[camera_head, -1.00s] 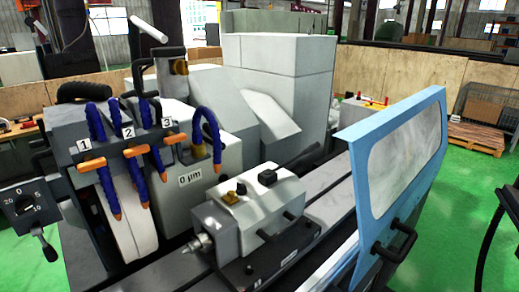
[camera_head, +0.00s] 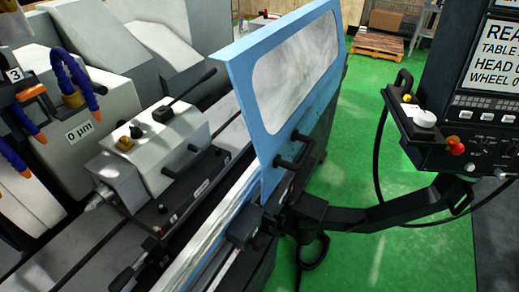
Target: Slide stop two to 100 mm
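The grinder's front rail (camera_head: 207,235) runs along the table's front edge, from the bottom of the view up towards the blue guard (camera_head: 290,90). A dark block (camera_head: 243,226) sits beside the rail below the guard. A dark lever-like part (camera_head: 130,272) stands at the bottom left of the rail. I cannot tell which part is stop two, and no millimetre scale is readable. Neither of my grippers is in view.
A grey tailstock-like unit (camera_head: 165,155) with a lever sits on the table. The blue guard has a black handle (camera_head: 292,150). A control panel (camera_head: 475,125) hangs at right on a black support arm (camera_head: 385,212). Green floor (camera_head: 390,160) lies open between them.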

